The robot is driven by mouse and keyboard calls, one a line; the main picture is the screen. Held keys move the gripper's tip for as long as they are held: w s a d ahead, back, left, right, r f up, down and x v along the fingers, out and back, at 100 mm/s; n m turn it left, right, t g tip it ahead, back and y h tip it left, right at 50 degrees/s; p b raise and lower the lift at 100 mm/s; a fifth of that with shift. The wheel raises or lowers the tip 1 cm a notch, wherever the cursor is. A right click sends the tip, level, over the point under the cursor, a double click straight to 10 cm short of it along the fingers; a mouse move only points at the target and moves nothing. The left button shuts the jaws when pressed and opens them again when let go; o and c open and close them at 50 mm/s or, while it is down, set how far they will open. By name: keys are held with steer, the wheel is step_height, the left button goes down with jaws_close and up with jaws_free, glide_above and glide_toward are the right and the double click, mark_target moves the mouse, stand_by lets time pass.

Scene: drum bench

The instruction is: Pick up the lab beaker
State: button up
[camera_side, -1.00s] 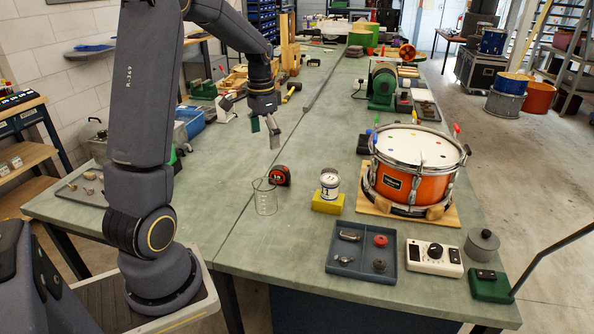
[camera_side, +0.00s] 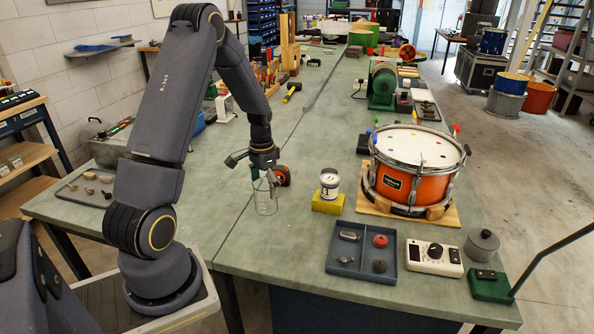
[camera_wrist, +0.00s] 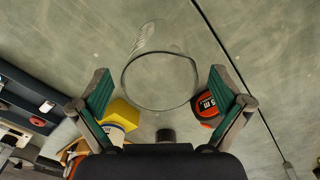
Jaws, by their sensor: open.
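The lab beaker (camera_side: 266,203) is a clear glass that stands upright on the green bench in the side view. My gripper (camera_side: 264,180) is just above it, pointing down, with its fingers at about the height of the beaker's rim. In the wrist view the beaker's round rim (camera_wrist: 160,81) shows between the two green-padded fingers of my gripper (camera_wrist: 160,88). The fingers are wide apart and a gap shows on each side of the rim. Whether a finger touches the glass cannot be told from the side view.
A red and black tape measure (camera_side: 282,176) sits close to the beaker, near one finger in the wrist view (camera_wrist: 208,105). A white can (camera_side: 329,181) stands on a yellow block (camera_side: 327,204) to the right. The orange drum (camera_side: 410,180) and a grey tray (camera_side: 361,272) are further right.

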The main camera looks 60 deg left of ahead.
step_height(320, 180, down, 2)
steer(key=shift+f, duration=0.15)
steer(key=c, duration=1.3)
